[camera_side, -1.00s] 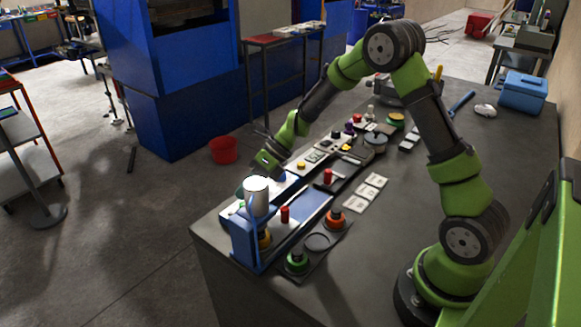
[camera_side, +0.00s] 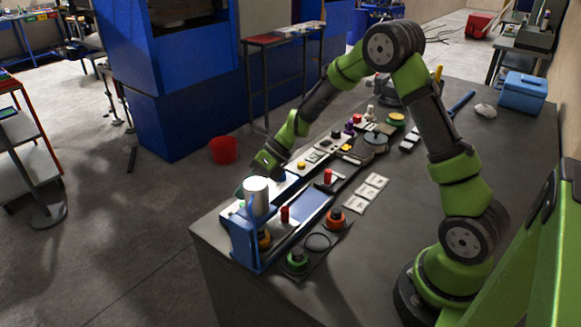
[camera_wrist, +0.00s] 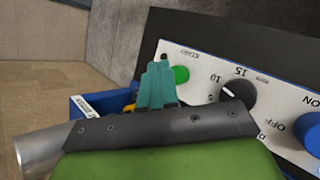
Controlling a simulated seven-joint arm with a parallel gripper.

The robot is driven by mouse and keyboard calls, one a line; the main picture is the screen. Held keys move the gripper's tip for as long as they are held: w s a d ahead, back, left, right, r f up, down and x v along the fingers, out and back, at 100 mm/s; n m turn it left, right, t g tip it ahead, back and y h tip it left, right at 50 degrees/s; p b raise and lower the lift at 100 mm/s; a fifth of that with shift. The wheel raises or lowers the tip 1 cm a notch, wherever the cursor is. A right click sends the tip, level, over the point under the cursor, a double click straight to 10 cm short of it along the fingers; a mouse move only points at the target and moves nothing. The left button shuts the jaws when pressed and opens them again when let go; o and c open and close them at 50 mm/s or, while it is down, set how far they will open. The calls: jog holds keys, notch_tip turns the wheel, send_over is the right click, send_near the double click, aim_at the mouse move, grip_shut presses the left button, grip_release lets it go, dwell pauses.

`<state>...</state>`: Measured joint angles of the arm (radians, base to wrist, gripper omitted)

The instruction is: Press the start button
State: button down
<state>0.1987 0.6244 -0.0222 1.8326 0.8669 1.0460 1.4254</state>
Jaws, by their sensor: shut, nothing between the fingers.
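The green start button (camera_wrist: 180,74) sits on a white control panel (camera_wrist: 215,72) in the wrist view, beside a printed START label. My gripper (camera_wrist: 157,66) has teal fingers that are shut together and empty. In the wrist view its fingertips appear just left of the button, overlapping the panel's edge; I cannot tell their height above it. In the side view my gripper (camera_side: 243,190) is at the near end of the row of panels, partly hidden behind a white cylinder (camera_side: 256,196). The button is not clear in the side view.
The white cylinder stands on a blue press frame (camera_side: 243,245). Red, orange and green controls crowd the nearby bench (camera_side: 400,215). A red bucket (camera_side: 223,150) is on the floor.

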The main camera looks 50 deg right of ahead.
jog(key=shift+f, duration=0.4)
jog(key=shift+f, duration=0.8)
dwell(0.8)
jog(key=shift+r, duration=1.25)
jog(key=shift+r, duration=2.5)
